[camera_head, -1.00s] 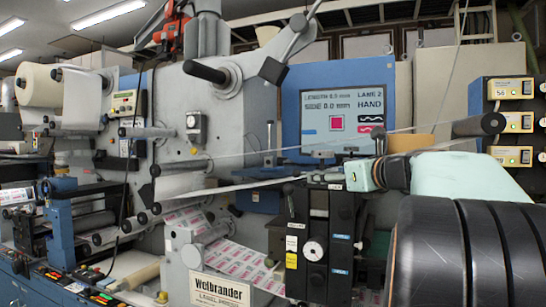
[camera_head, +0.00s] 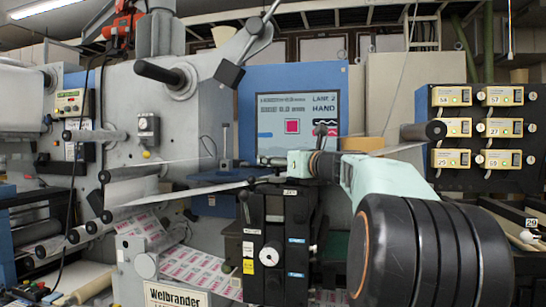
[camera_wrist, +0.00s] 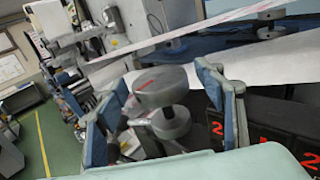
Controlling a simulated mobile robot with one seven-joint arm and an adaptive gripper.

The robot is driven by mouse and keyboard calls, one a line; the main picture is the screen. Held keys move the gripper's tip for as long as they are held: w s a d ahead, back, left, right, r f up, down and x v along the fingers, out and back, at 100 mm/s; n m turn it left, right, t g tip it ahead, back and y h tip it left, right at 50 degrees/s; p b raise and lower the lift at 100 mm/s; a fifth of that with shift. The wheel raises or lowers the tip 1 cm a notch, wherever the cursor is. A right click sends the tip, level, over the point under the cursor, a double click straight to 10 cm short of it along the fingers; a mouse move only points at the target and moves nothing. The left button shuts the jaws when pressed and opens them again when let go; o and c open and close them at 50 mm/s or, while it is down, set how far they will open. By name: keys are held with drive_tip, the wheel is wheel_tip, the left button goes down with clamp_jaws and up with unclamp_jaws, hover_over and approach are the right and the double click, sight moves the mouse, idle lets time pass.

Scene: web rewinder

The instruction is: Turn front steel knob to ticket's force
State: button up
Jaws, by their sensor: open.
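In the wrist view a round grey steel knob (camera_wrist: 160,85) with a red mark on top appears between the two blue-padded fingers of my gripper (camera_wrist: 158,108). The fingers are spread, one on each side, and no contact shows. In the head view my gripper (camera_head: 282,161) is just above the black lane units (camera_head: 278,225), its fingers too small to make out clearly. The steel knob cannot be picked out there. I cannot identify the ticket. Red digits (camera_wrist: 218,129) show on black units at the lower right of the wrist view.
A pale web (camera_wrist: 210,72) runs close past the gripper. A black dial unit carries a white gauge (camera_head: 268,256). A screen (camera_head: 297,118) reads "LANE 2 HAND". Yellow numbered boxes (camera_head: 501,127) stand at right. A black handle (camera_head: 160,73) juts out at upper left.

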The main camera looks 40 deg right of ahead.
drive_tip(key=shift+w, duration=0.3)
drive_tip(key=shift+c, duration=0.6)
drive_tip(key=c, duration=1.1)
drive_tip(key=shift+o, duration=0.2)
drive_tip(key=shift+m+h+b, duration=0.3)
drive_tip(key=shift+h, duration=0.2)
